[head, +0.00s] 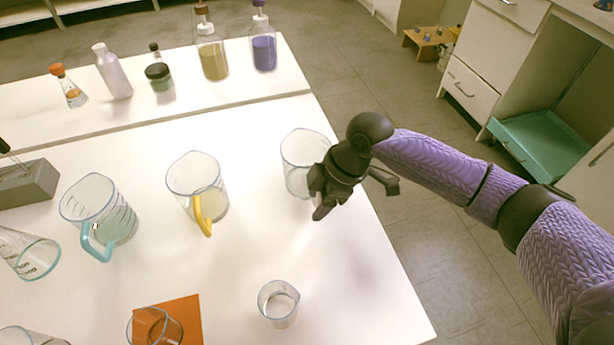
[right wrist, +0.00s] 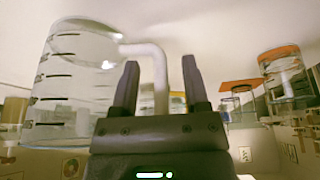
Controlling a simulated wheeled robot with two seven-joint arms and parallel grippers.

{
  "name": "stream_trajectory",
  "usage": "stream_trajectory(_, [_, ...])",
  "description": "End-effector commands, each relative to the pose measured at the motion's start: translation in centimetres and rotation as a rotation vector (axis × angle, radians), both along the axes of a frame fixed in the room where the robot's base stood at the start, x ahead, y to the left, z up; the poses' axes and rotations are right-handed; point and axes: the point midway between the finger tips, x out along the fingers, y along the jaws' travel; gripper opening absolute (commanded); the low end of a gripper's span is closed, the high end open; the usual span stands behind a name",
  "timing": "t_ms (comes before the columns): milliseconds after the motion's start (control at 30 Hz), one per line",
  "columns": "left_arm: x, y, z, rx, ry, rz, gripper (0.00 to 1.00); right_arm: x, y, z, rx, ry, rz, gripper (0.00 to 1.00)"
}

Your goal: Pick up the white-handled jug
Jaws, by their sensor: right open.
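The white-handled jug (head: 297,165) is a clear beaker-like vessel standing upright on the white table, right of the other jugs. My right gripper (head: 320,198) is at its right front side and covers its handle in the head view. In the right wrist view the jug (right wrist: 72,85) fills the left, with black graduation marks. Its white handle (right wrist: 157,62) shows between the two open fingers of the right gripper (right wrist: 160,72). I cannot tell whether a finger touches it. My left gripper is not in view.
A yellow-handled jug (head: 192,176) and a blue-handled jug (head: 97,205) stand to the left. A small beaker (head: 278,303) stands in front, and another is on an orange mat (head: 188,310). Several bottles line the raised back shelf (head: 190,110). The table's right edge is close.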

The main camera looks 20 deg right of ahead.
Motion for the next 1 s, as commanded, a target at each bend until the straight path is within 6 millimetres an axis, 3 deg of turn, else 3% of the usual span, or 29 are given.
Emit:
stream_trajectory(100, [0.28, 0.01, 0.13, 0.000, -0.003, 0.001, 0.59, 0.01, -0.03, 0.23, 0.000, -0.002, -0.001, 0.59])
stream_trajectory(133, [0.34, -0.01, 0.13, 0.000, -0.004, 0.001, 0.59, 0.01, -0.03, 0.24, 0.000, -0.001, 0.000, 0.54])
stream_trajectory(400, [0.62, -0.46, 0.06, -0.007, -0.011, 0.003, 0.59, 0.00, -0.05, 0.24, 0.000, -0.001, 0.001, 0.00])
stream_trajectory(1000, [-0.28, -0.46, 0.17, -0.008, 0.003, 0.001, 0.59, 0.00, -0.05, 0.23, -0.001, -0.001, 0.001, 0.00])
